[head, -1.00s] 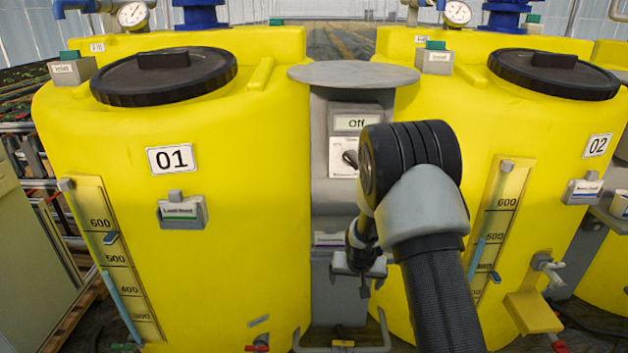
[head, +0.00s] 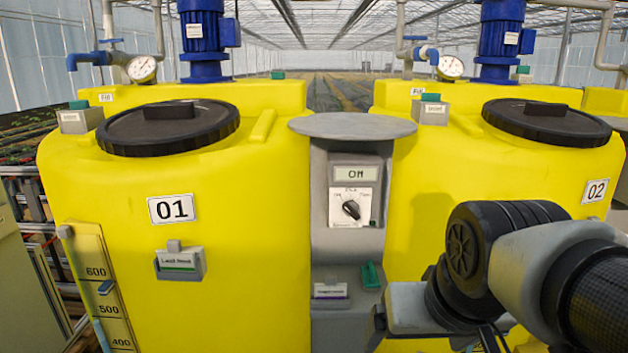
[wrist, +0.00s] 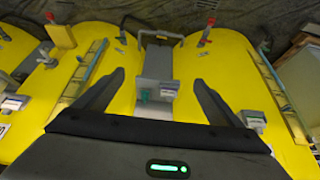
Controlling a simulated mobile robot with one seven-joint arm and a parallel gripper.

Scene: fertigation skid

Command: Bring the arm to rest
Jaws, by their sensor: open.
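My gripper (wrist: 157,95) is open and empty in the wrist view, its two dark fingers spread apart with the grey pedestal between the tanks seen beyond them. In the head view my arm is folded at the lower right, in front of tank 02 (head: 440,180). The gripper's fingers are largely hidden there. The grey control pedestal (head: 325,245) has a display (head: 355,174) that reads "On" and a black rotary knob (head: 351,209) on a white plate. No part of my arm covers the knob.
Yellow tank 01 (head: 240,220) stands left of the pedestal, with a black lid (head: 168,134) and a card holder (head: 180,262) on its front. A green tab (head: 371,275) shows low on the pedestal. Blue motors (head: 205,40) stand behind the tanks.

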